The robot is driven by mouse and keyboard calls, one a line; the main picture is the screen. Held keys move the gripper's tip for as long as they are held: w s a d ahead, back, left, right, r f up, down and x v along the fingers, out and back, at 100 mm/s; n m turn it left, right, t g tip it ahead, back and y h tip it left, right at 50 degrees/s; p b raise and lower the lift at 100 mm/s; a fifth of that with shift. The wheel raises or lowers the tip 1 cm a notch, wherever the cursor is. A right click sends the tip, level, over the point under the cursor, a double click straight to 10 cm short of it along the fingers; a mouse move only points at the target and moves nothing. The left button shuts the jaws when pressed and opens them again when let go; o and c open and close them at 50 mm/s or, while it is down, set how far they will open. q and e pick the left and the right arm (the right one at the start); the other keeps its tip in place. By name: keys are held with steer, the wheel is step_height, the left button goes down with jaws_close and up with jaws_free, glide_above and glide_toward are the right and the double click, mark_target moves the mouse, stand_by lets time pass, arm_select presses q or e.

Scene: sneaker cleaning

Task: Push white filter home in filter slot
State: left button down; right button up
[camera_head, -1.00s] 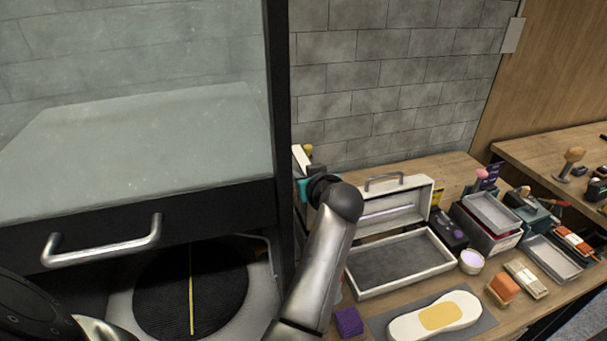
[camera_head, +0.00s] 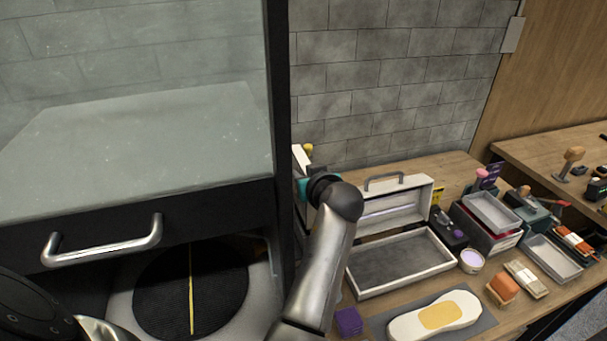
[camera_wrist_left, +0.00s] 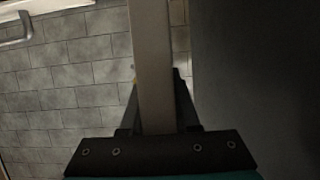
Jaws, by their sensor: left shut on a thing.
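The white filter shows as a pale upright end (camera_head: 301,157) just right of the cabinet's dark post in the head view. In the left wrist view it is a long pale bar (camera_wrist_left: 151,45) between the fingers. My left gripper (camera_wrist_left: 157,95) is shut on it. In the head view, the wrist's teal band (camera_head: 303,188) shows beside the post, and my forearm hides part of the area. A dark flat panel (camera_wrist_left: 255,80) stands right of the filter in the wrist view. I cannot make out the filter slot or how deep the filter sits. My right gripper is not in view.
The glass-fronted cabinet (camera_head: 283,110) with a metal handle (camera_head: 105,250) stands left of my forearm. On the bench at right are an open case (camera_head: 405,262), a shoe sole (camera_head: 435,316), a purple block (camera_head: 348,321) and several trays and tools. A tiled wall is behind.

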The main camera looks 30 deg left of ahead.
arm_select(q)
steer(key=shift+d+f+b, duration=0.15)
steer(key=shift+f+b, duration=2.95)
steer(key=shift+f, duration=0.6)
steer(key=c, duration=0.8)
jaws_free()
steer(key=shift+o, duration=1.2)
steer(key=shift+r, duration=0.15)
